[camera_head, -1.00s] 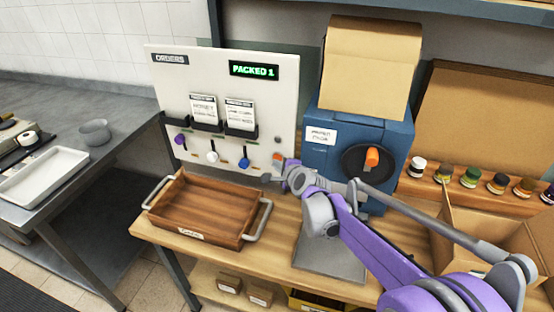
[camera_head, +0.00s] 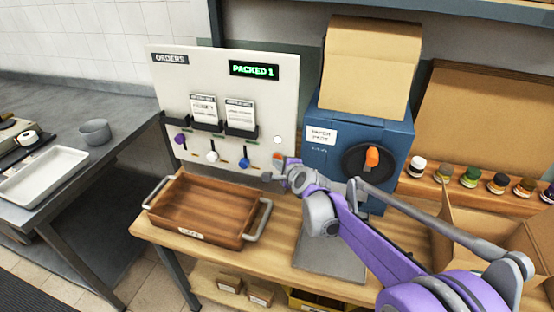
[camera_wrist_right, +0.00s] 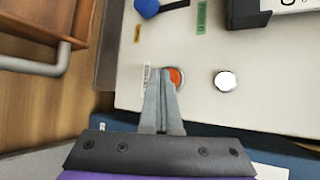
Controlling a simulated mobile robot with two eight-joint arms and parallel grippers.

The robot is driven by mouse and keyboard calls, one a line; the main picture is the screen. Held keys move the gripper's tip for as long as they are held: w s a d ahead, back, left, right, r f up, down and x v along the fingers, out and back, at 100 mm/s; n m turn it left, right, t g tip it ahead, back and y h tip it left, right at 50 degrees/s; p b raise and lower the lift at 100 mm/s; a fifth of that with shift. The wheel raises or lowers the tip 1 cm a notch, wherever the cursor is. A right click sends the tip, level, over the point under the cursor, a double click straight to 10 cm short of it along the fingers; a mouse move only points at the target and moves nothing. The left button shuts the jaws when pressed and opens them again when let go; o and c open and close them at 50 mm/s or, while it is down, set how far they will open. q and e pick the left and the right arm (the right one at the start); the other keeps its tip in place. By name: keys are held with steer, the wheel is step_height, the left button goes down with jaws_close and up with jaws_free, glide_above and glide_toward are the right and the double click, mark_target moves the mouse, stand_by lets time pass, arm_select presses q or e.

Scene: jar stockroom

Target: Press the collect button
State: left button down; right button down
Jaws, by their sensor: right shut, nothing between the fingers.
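The white orders board (camera_head: 225,75) stands upright at the back of the wooden bench. Near its right edge are a round white button (camera_head: 278,140) and, below it, an orange button (camera_head: 277,156). Their lettering is too small to read. In the right wrist view, the orange button (camera_wrist_right: 175,77) is partly hidden by my fingertips, and the white button (camera_wrist_right: 224,81) lies to its right, clear of them. My right gripper (camera_head: 275,168) is shut and empty, its tips at the orange button (camera_wrist_right: 163,72); I cannot tell whether they touch. My left gripper is out of view.
A wooden tray with metal handles (camera_head: 178,224) sits in front of the board. A blue machine with an orange-marked dial (camera_head: 330,160) stands close right of my right gripper. Small jars (camera_head: 470,176) line a shelf at the right. The board's display (camera_head: 254,70) reads PACKED 1.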

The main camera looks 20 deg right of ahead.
steer(key=shift+s+a, duration=0.35)
steer(key=shift+s, duration=0.25)
steer(key=s+a, duration=0.1)
steer(key=s, duration=0.1)
steer(key=s+a+b, duration=0.1)
steer(key=s, duration=0.1)
steer(key=shift+a, duration=0.4)
steer(key=shift+s, duration=0.1)
stand_by(0.4)
steer(key=s+f+n+g+p, duration=0.1)
steer(key=s+n+g+p, duration=0.1)
steer(key=s+n, duration=0.5)
steer(key=s+f+n+g+h+p, duration=0.1)
steer(key=s+n, duration=0.5)
steer(key=s, duration=0.9)
steer(key=s+f+n+g+p, duration=0.2)
steer(key=s+n, duration=0.5)
steer(key=s, duration=0.4)
steer(key=f+g, duration=0.1)
steer(key=g, duration=0.1)
steer(key=shift+d+n+g+p, duration=0.25)
steer(key=shift+n+g+p, duration=0.05)
steer(key=shift+p, duration=0.05)
steer(key=shift+s, duration=0.1)
